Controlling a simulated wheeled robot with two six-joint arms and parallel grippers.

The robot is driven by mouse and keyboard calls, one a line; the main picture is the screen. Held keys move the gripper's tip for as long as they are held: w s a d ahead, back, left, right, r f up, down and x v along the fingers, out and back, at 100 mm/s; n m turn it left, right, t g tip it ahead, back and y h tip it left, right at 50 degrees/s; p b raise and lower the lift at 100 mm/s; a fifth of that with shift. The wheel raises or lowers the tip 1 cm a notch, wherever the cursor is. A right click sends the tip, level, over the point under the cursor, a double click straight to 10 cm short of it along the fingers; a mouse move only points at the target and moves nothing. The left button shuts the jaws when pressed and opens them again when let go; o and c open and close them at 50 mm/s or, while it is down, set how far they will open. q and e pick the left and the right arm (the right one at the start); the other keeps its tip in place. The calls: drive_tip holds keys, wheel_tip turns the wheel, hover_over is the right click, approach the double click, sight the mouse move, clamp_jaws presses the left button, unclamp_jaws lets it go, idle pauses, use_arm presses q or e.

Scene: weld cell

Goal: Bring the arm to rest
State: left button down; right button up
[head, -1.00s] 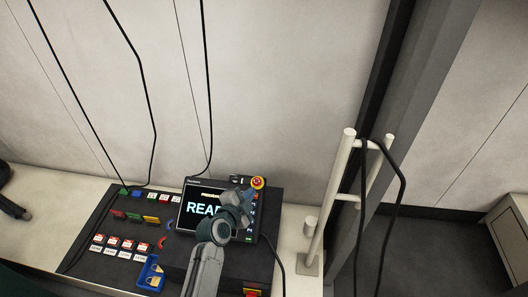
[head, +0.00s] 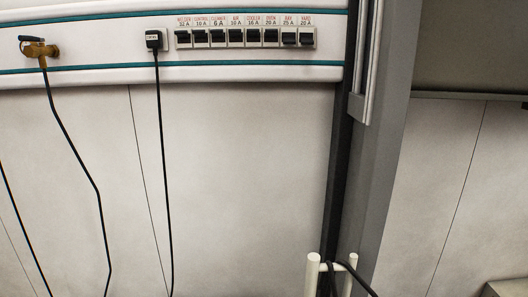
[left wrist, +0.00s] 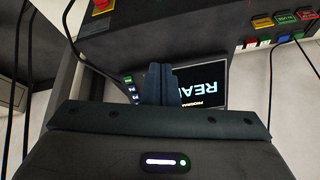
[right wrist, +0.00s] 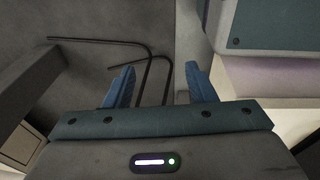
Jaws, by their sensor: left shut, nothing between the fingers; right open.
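My left gripper (left wrist: 159,84) shows in the left wrist view with its two dark fingers together and nothing between them. Neither gripper shows in the head view now.
In the head view a wall trunking carries a row of labelled breakers (head: 245,38), a black plug (head: 155,40) and a brass valve (head: 38,48) with hanging cables. A grey post (head: 375,150) and a pale rack (head: 313,270) stand right. Black bent rods (right wrist: 148,65) lie below the right gripper.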

use_arm(q)
drive_tip(key=s+a+r+n+g+y, duration=0.1)
drive_tip(key=s+a+r+n+g, duration=0.15)
drive_tip(key=s, duration=0.35)
drive_tip(key=s+a+x, duration=0.1)
drive_tip(key=s+x, duration=0.1)
drive_tip(key=x, duration=1)
drive_tip(key=s+f+x, duration=0.1)
drive_tip(key=s+x, duration=0.1)
drive_tip(key=x, duration=1.1)
drive_tip(key=s+f, duration=0.6)
drive_tip(key=f, duration=0.4)
drive_tip(key=s+a+f+g, duration=0.1)
drive_tip(key=s+f, duration=0.6)
drive_tip(key=f, duration=0.3)
drive_tip(key=shift+a+n, duration=0.2)
drive_tip(key=shift+n, duration=0.25)
use_arm(e)
drive_tip(key=s+f, duration=0.6)
drive_tip(key=f, duration=0.1)
drive_tip(key=shift+d+f, duration=0.2)
drive_tip(key=shift+d, duration=0.2)
drive_tip(key=shift+s, duration=0.15)
